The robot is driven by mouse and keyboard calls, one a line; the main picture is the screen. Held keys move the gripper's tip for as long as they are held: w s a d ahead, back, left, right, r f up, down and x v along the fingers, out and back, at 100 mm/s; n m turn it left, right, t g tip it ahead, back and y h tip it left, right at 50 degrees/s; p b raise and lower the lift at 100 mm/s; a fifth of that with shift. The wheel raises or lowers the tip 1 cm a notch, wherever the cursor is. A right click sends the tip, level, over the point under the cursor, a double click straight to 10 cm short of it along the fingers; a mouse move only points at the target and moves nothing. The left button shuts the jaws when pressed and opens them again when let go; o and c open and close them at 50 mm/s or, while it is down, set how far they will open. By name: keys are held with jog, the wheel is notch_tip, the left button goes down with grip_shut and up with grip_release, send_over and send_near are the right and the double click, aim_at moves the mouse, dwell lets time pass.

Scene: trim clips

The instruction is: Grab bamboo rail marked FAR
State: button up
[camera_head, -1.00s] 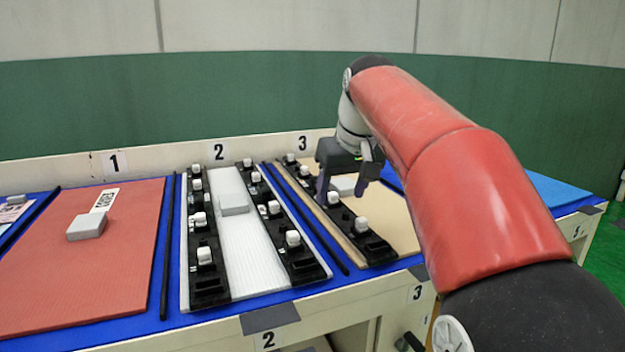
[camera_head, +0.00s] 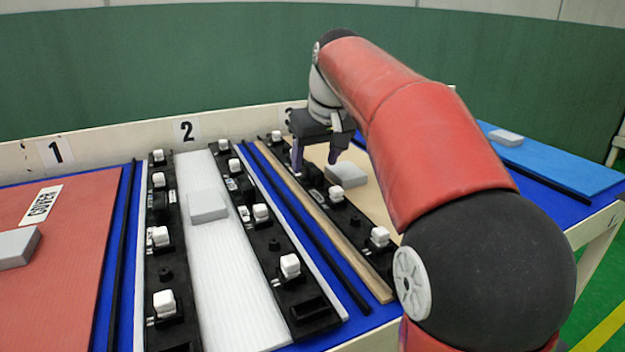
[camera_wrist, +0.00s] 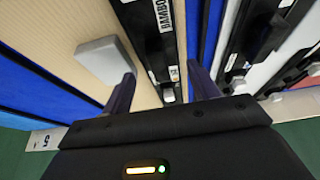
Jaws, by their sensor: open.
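A black rail (camera_head: 350,216) with white knobs lies along the left part of the tan board (camera_head: 375,183) in bay 3. In the wrist view the black rail (camera_wrist: 165,58) carries a white label that reads BAMBOO, partly cut off; I cannot read FAR on it. My gripper (camera_head: 315,164) is open and empty over the far half of this rail. In the wrist view my gripper's two fingers (camera_wrist: 163,88) stand on either side of the rail's line. I cannot tell how high the fingertips are above it.
A grey block (camera_head: 346,174) sits on the tan board beside the rail. Two similar black rails flank a white ribbed board with a grey block (camera_head: 207,205) in bay 2. A red board (camera_head: 70,250) labelled COVER is left; a blue board (camera_head: 560,170) is right.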

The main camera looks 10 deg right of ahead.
aim_at(313, 167)
jog(key=x, duration=0.3)
jog(key=shift+w+f, duration=0.2)
jog(key=shift+f, duration=0.15)
jog(key=c, duration=0.8)
jog(key=shift+r, duration=0.15)
jog(key=shift+c, duration=0.2)
